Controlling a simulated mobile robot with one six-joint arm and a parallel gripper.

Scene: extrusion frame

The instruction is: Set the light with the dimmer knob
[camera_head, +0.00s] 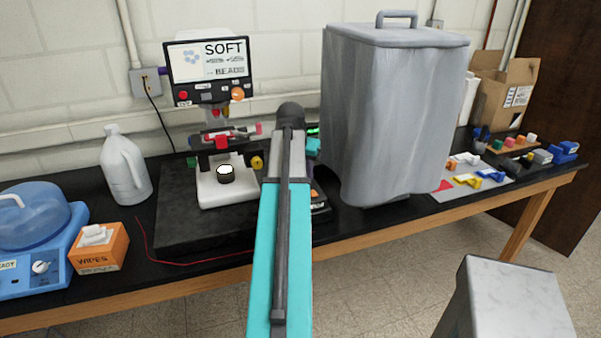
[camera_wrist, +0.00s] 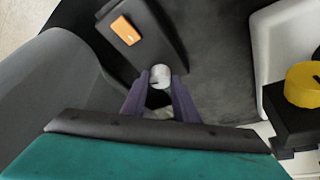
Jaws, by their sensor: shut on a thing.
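A pale grey round knob (camera_wrist: 160,73), which looks like the dimmer knob, stands on a black control box (camera_wrist: 152,40) in the wrist view. My gripper (camera_wrist: 160,78) reaches it from above. Its two dark purple fingers are shut on the knob, one on each side. The knob's markings cannot be made out. In the head view my teal arm hides the gripper and the knob. Only the right edge of the control box (camera_head: 320,208) shows there. The white microscope stand (camera_head: 215,190) is left of my arm, with a lit round stage (camera_head: 225,171).
An orange switch (camera_wrist: 126,30) is on the same box. A yellow knob (camera_wrist: 305,85) on the microscope is to the right in the wrist view. A large grey covered container (camera_head: 390,110) stands close on the right. A monitor (camera_head: 210,72) is above the microscope.

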